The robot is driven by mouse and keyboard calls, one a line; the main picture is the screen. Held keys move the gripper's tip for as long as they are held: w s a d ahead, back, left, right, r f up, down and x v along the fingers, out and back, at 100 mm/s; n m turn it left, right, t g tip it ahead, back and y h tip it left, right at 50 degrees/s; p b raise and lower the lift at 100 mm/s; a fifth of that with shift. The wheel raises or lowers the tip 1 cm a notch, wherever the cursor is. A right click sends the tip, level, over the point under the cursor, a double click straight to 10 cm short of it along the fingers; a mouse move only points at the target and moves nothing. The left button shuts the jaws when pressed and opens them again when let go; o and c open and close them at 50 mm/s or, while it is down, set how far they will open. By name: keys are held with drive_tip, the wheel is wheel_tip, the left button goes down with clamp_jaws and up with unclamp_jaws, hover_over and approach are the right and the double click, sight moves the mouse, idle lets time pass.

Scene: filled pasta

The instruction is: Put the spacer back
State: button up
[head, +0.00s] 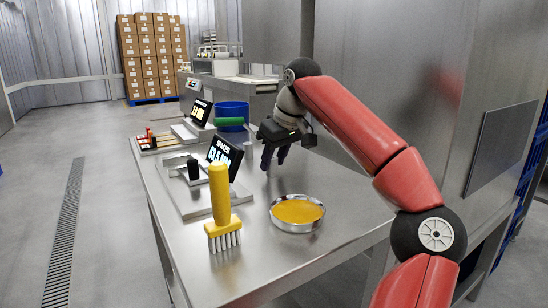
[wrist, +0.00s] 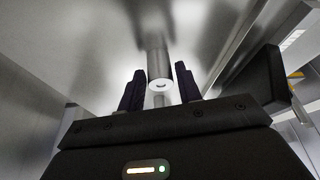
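The spacer (wrist: 158,62) is a plain grey metal cylinder with a small hole in its end face. In the wrist view it is between the two dark fingers of my gripper (wrist: 160,80), with narrow gaps seemingly on both sides. In the head view my gripper (head: 274,156) points down low over the steel table (head: 330,185), and the spacer cannot be made out there. A black display (head: 224,156) reads SPACER with a number below. It stands by a pale gauge fixture (head: 190,203) with a black knob.
A yellow-handled brush (head: 220,200) stands near the front. A round dish of yellow material (head: 297,212) is to its right. A blue bin (head: 232,112), a green-handled tool (head: 230,121) and another display (head: 201,111) are behind. A steel cabinet wall (head: 400,70) borders the right side.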

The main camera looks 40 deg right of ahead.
drive_tip(key=o, duration=0.3)
drive_tip(key=shift+r, duration=0.1)
drive_tip(key=v, duration=0.7)
drive_tip(key=shift+s+r+p, duration=0.15)
drive_tip(key=shift+r+p, duration=0.15)
drive_tip(key=shift+p, duration=0.05)
